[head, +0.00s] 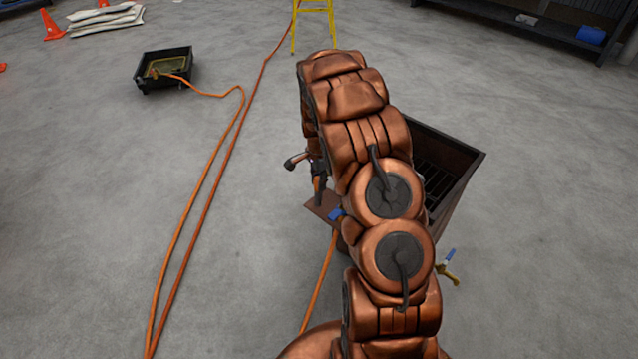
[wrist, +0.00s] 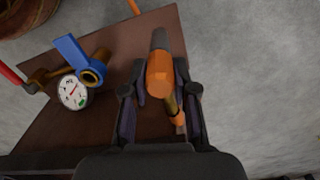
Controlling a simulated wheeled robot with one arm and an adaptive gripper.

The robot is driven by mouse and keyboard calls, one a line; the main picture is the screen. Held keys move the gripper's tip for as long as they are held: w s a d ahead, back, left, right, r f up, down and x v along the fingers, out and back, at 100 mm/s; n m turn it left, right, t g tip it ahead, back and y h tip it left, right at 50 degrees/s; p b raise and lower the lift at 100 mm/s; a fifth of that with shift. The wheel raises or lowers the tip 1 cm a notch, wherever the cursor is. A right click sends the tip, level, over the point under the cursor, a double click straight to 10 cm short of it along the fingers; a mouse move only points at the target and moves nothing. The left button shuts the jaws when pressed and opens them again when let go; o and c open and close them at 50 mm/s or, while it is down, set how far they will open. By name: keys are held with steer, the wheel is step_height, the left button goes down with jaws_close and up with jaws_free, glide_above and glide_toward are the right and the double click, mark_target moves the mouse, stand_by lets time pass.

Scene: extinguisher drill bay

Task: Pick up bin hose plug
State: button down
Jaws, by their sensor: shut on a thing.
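An orange hose plug (wrist: 160,75) with a grey tip and a brass stem shows in the middle of the wrist view. My gripper (wrist: 161,95) has a dark finger on either side of it and is shut on it. The plug is over or at a brown plate (wrist: 120,34); I cannot tell whether it touches the plate. In the head view my arm hides most of the gripper (head: 318,178), and the plug is not clear there.
A blue-handled brass valve (wrist: 93,68) with a round white gauge (wrist: 73,92) is left of the plug. A dark open bin (head: 462,178) stands behind my arm. Another blue-handled valve (head: 448,268) is at right. Orange hose (head: 212,185) crosses the floor to a black tray (head: 150,84); floor at left is mostly clear.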

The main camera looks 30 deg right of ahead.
steer(key=shift+r, duration=0.15)
steer(key=shift+r, duration=0.3)
step_height(320, 180, up, 3)
steer(key=shift+r+p, duration=0.1)
steer(key=shift+p, duration=0.35)
steer(key=shift+s, duration=0.45)
steer(key=s+r+p, duration=0.1)
steer(key=s, duration=1.4)
steer(key=shift+d+r+p, duration=0.25)
steer(key=shift+r+p, duration=0.05)
steer(key=shift+p, duration=0.1)
